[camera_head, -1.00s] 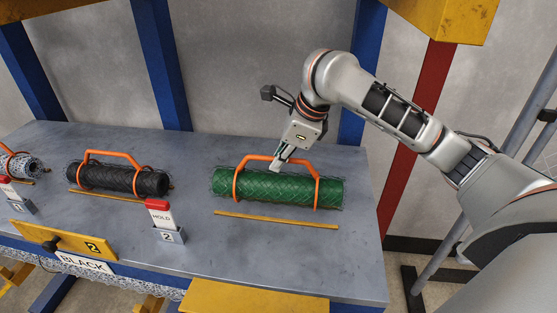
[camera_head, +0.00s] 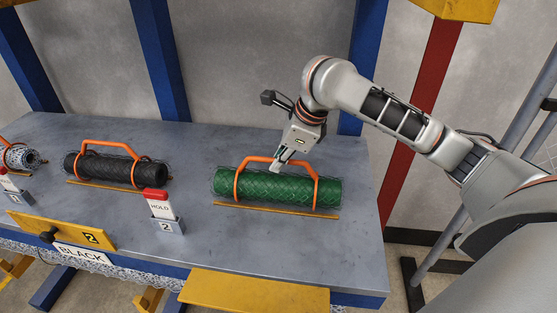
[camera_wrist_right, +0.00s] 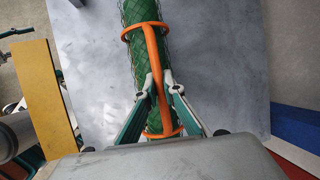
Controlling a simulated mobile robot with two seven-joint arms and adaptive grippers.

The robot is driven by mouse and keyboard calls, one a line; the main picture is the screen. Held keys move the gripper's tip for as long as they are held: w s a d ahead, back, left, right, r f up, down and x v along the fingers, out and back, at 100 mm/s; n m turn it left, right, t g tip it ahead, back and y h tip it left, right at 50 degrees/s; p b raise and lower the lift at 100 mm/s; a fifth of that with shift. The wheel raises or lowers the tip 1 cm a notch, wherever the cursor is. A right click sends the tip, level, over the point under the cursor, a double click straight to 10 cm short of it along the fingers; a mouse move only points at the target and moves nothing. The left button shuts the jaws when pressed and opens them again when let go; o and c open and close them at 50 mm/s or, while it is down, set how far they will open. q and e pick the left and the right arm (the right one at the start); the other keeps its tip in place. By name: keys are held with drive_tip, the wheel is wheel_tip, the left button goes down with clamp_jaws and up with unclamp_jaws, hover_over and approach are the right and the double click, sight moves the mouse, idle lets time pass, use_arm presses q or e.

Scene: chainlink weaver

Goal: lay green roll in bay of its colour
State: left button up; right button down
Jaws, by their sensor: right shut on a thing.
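The green mesh roll (camera_head: 275,188) with an orange carrying handle (camera_head: 315,167) is at the right part of the grey bench top (camera_head: 215,240). My right gripper (camera_head: 281,167) is shut on the handle bar from above. In the right wrist view, the two fingers (camera_wrist_right: 161,84) close around the orange bar (camera_wrist_right: 154,50), with the green roll (camera_wrist_right: 143,75) beneath. A yellow strip (camera_head: 270,209) lies along the roll's front edge. I cannot tell whether the roll touches the bench. No colour label for this spot is readable. My left gripper is not in view.
A black roll (camera_head: 115,170) and a grey mesh roll (camera_head: 20,158) lie to the left. A HOLD marker (camera_head: 160,208) with a red top stands between black and green. A BLACK sign (camera_head: 83,254) hangs in front. A yellow panel (camera_head: 255,292) juts out at the front right.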

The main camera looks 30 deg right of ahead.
drive_tip(key=shift+f, duration=0.25)
idle(0.3)
drive_tip(key=c, duration=2.1)
unclamp_jaws()
drive_tip(key=shift+f, duration=0.2)
drive_tip(key=v, duration=1.2)
drive_tip(key=shift+d+r, duration=0.1)
drive_tip(key=shift+s, duration=0.1)
